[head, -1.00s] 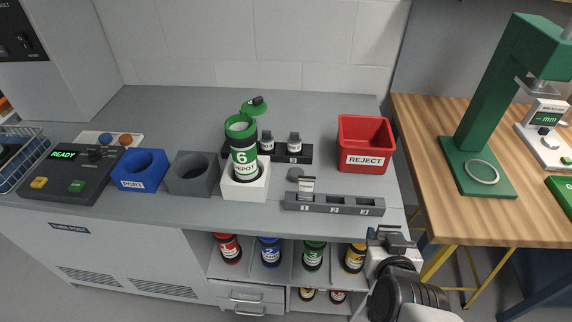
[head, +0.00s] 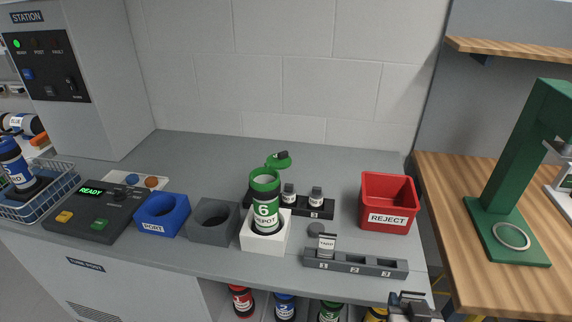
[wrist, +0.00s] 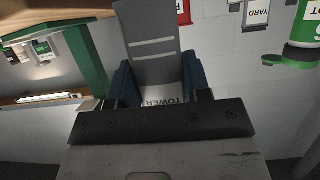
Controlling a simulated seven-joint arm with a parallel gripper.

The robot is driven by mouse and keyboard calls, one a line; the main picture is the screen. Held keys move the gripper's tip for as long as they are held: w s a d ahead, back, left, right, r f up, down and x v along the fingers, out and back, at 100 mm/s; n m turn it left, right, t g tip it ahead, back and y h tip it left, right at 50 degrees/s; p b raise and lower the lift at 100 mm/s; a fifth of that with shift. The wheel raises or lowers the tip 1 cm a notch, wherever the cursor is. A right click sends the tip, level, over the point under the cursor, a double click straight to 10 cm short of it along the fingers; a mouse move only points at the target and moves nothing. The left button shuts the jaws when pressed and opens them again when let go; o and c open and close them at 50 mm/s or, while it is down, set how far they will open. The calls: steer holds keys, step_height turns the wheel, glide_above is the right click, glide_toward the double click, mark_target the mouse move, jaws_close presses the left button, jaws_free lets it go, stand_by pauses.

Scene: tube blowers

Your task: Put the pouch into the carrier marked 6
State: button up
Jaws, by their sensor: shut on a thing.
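The carrier marked 6 (head: 266,207) is a green-and-white canister labelled DEPOT. It stands upright in a white block (head: 262,243), with its green lid (head: 278,161) swung open behind the mouth. My gripper (wrist: 157,82) is shut on a flat grey pouch (wrist: 153,45) between its blue fingers in the wrist view; a label reading TOWER shows partly between the fingers. In the head view my gripper (head: 410,301) is at the bottom edge, mostly cut off, right of and in front of the carrier. The carrier also shows at the right edge of the wrist view (wrist: 306,45).
A small pouch labelled YARD (head: 327,243) stands in slot 1 of a grey rack (head: 356,265); slots 2 and 3 look empty. A red REJECT bin (head: 388,205) is behind it. Grey (head: 213,225) and blue PORT (head: 162,218) holders stand left of the carrier.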

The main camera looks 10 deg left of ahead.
steer(key=shift+w, duration=0.1)
steer(key=shift+w+r, duration=0.55)
steer(key=shift+w, duration=0.1)
steer(key=w+r, duration=0.4)
steer(key=w, duration=0.5)
steer(key=w+r, duration=0.4)
steer(key=w, duration=0.4)
steer(key=w+r, duration=0.4)
steer(key=w, duration=0.5)
steer(key=w+d+f, duration=0.1)
steer(key=w+f, duration=0.1)
steer(key=w, duration=2.4)
steer(key=shift+w+d, duration=0.2)
steer(key=shift+w, duration=0.2)
steer(key=shift+r, duration=0.1)
